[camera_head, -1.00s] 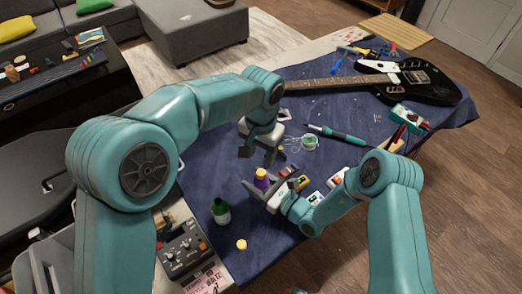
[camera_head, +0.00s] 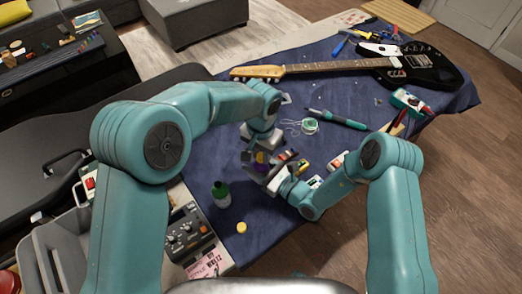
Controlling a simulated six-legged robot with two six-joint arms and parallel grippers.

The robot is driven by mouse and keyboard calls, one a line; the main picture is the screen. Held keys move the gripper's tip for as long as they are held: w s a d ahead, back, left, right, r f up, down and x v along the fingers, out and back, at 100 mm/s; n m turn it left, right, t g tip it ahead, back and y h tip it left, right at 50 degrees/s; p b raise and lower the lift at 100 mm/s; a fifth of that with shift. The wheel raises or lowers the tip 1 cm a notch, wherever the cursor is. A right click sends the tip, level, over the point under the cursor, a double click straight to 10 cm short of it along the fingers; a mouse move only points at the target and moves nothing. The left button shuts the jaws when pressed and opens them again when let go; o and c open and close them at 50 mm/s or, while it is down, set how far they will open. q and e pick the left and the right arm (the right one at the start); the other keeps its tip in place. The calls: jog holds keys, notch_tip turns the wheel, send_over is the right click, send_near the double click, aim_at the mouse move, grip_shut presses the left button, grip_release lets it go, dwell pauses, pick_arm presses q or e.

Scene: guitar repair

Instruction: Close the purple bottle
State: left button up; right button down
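The purple bottle (camera_head: 260,168) stands upright on the blue cloth near the middle, with a yellow cap (camera_head: 261,157) at its top. Its lower part is mostly hidden by my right gripper (camera_head: 262,174), whose fingers reach around it from the right and look shut on it. My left gripper (camera_head: 260,155) points down from above, with its fingers around the height of the yellow cap. Whether these fingers touch the cap is too small to tell.
A green bottle (camera_head: 221,195) and a loose yellow cap (camera_head: 241,227) are at the front left. Small coloured bottles (camera_head: 304,166) lie to the right. A guitar (camera_head: 415,67), a teal pen-like tool (camera_head: 337,119) and a wire spool (camera_head: 309,126) are farther back.

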pick_arm(q)
grip_shut()
jog(key=o, duration=0.7)
grip_release()
jog(key=shift+c, duration=0.2)
jog(key=shift+r, duration=0.15)
notch_tip(320, 180, up, 12)
pick_arm(e)
jog(key=shift+c, duration=1.6)
grip_release()
